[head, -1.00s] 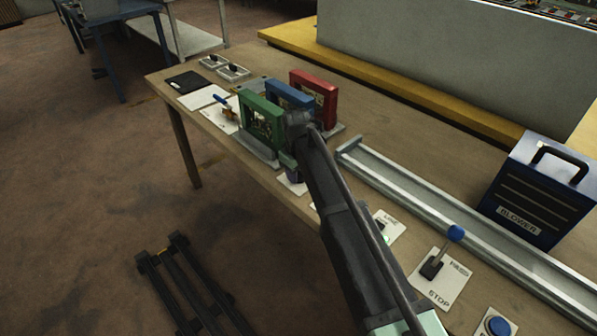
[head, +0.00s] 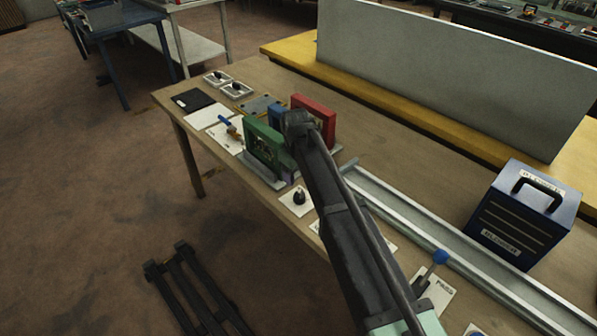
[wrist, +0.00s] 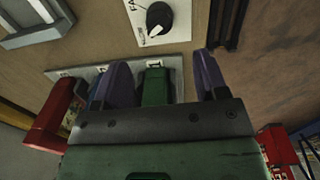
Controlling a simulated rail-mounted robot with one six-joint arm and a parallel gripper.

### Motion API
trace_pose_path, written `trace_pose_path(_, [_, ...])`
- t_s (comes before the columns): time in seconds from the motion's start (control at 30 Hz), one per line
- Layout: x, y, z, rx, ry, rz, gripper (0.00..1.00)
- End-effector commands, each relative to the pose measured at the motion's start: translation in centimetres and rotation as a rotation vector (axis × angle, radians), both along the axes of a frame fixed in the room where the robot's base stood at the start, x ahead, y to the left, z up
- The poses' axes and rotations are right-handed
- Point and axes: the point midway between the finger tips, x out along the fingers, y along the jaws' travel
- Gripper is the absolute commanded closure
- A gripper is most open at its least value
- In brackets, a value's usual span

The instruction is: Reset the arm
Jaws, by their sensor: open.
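A green frame (head: 265,150), a blue frame (head: 277,115) and a red frame (head: 316,118) stand upright in a row on the table. My arm crosses the head view and hides much of the blue frame and part of the red one. My gripper (wrist: 162,78) is open, with its purple fingers apart in the wrist view. The green frame (wrist: 155,88) shows edge-on between the fingers, with a gap to the right finger; whether either finger touches it I cannot tell. In the wrist view the red frame (wrist: 48,118) lies at the left.
A black knob on a white plate (head: 299,197) sits by the table's front edge; it also shows in the wrist view (wrist: 158,20). A metal rail (head: 430,235), a blue-handled lever (head: 438,258) and a blue blower box (head: 525,215) lie right. A blue-handled tool (head: 229,125) lies left.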

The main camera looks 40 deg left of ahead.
Motion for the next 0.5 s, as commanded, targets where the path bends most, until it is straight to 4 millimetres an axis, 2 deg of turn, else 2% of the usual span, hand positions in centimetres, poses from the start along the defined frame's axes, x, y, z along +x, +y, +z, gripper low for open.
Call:
trace_pose_path(0.03, [-0.03, 0.01, 1.16, 0.0, 0.0, 0.0, 0.33])
trace_pose_path(0.5, [-0.04, 0.01, 0.86, 0.0, 0.0, -0.01, 0.33])
